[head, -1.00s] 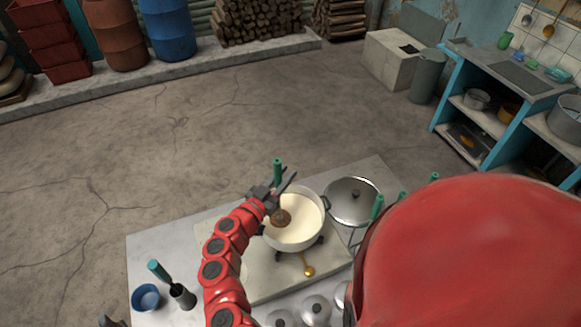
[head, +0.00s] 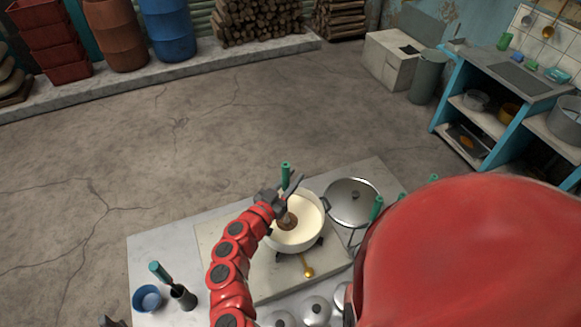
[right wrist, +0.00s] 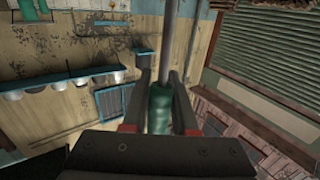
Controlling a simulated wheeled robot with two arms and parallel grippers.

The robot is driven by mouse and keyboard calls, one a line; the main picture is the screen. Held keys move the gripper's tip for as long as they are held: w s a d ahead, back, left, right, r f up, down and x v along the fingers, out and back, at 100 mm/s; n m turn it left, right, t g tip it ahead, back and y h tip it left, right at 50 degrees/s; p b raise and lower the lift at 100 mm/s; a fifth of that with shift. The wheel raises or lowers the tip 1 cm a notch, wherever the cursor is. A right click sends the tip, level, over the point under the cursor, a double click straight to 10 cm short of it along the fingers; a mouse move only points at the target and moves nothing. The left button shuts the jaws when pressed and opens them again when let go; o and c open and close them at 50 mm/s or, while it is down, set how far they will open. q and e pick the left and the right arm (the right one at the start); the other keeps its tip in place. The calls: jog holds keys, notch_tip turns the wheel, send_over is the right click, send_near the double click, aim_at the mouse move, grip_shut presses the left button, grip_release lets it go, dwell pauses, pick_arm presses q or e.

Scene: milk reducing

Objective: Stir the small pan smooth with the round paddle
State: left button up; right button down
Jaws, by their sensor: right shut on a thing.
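The small pan (head: 318,232) is a light pan of cream-coloured milk on a burner at the table's middle. The round paddle has a green handle (head: 286,176) and a brown round head (head: 288,222) that sits in the milk, left of the pan's centre. My right gripper (head: 289,190) is shut on the paddle's handle above the pan's far left rim. In the right wrist view the green handle (right wrist: 160,108) shows between the fingers, with a grey shaft beyond. A dark piece, seemingly my left gripper (head: 110,322), shows at the bottom edge; its jaws cannot be made out.
A lidded pan (head: 353,200) stands right of the small pan. Silver lids (head: 316,308) stand at the near edge. A blue bowl (head: 147,298) and a dark holder with a green-handled tool (head: 182,296) stand at left.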

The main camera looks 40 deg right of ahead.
jog(key=shift+s+d, duration=0.2)
jog(key=shift+d, duration=0.45)
notch_tip(320, 180, up, 9)
jog(key=shift+p, duration=0.45)
jog(key=shift+f, duration=0.1)
dwell(0.4)
jog(key=shift+r, duration=0.75)
